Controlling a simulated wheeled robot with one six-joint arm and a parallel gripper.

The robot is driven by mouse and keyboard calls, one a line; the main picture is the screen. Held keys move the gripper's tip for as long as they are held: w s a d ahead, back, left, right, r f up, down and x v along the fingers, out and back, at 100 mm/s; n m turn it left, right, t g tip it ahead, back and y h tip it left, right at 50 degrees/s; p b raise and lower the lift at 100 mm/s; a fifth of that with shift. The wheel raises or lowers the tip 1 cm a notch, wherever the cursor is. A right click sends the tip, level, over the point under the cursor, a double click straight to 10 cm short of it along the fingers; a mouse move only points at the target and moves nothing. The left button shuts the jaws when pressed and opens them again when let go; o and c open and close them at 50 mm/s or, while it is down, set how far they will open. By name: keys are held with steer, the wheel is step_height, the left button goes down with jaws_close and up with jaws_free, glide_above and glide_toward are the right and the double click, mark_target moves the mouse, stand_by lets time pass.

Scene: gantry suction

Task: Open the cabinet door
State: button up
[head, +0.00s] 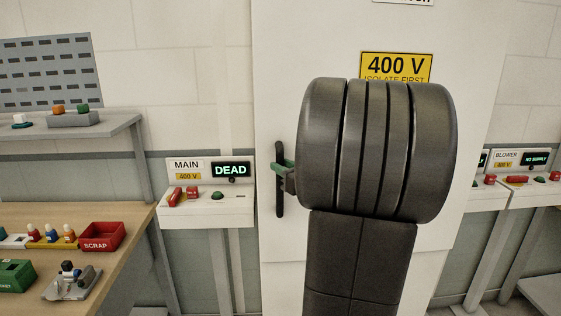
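The white cabinet (275,90) stands in the middle of the head view, with a yellow "400 V ISOLATE FIRST" sign (396,66) on its front. Its door looks closed. A dark vertical bar handle (280,205) is on the door's left side. My dark arm covers much of the door. A small part of my gripper (286,170), with a green piece, shows at the handle's upper middle and appears to touch or overlap it. The rest of the gripper is hidden behind my arm, so whether it is shut on the handle cannot be told.
A MAIN switch console (206,214) reading "DEAD" stands close left of the cabinet. A wooden workbench (125,226) with a red SCRAP bin (102,237) and a grey shelf (105,130) are at left.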

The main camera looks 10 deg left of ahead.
steer(key=shift+x, duration=0.95)
jaws_close()
steer(key=shift+s, duration=0.15)
